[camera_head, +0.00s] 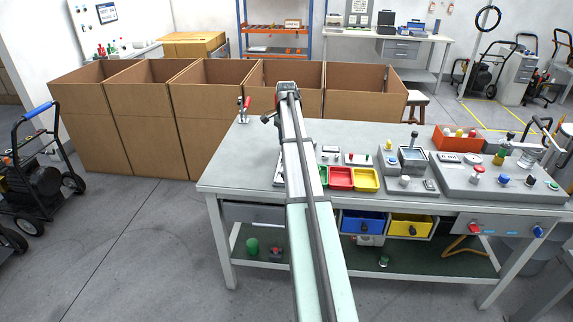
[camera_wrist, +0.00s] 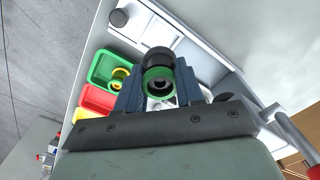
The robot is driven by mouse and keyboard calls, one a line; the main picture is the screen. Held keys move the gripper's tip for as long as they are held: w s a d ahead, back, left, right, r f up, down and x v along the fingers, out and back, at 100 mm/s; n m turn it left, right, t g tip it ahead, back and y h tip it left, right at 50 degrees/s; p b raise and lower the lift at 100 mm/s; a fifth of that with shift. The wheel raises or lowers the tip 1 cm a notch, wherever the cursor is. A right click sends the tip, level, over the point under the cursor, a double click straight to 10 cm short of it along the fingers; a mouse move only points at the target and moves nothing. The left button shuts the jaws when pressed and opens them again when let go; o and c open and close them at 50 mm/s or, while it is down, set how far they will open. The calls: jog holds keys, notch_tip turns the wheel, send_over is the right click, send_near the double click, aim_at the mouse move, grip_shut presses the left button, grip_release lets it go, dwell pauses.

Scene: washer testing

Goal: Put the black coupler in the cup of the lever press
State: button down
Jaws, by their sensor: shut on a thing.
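My gripper (camera_wrist: 158,92) shows in the wrist view, with its two blue-grey fingers closed on the sides of a round part. This part has a black body and a green ring around a dark centre; I take it for the black coupler (camera_wrist: 157,59). It is above a grey and white fixture (camera_wrist: 190,45) on the bench. Whether the coupler touches anything below is hidden. In the head view my arm covers the gripper and the coupler. I cannot tell for sure which fixture is the lever press, and its cup is not clearly visible.
Beside the fixture are green (camera_wrist: 103,66), red (camera_head: 340,178) and yellow (camera_head: 366,180) trays; the green one holds a yellow and green part. A red-handled clamp (camera_head: 243,110) stands at the bench's back left.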

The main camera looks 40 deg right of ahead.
jog(key=shift+f, duration=4.25)
jog(key=shift+f, duration=0.1)
jog(key=c, duration=0.7)
grip_release()
notch_tip(320, 180, up, 12)
jog(key=shift+r, duration=0.15)
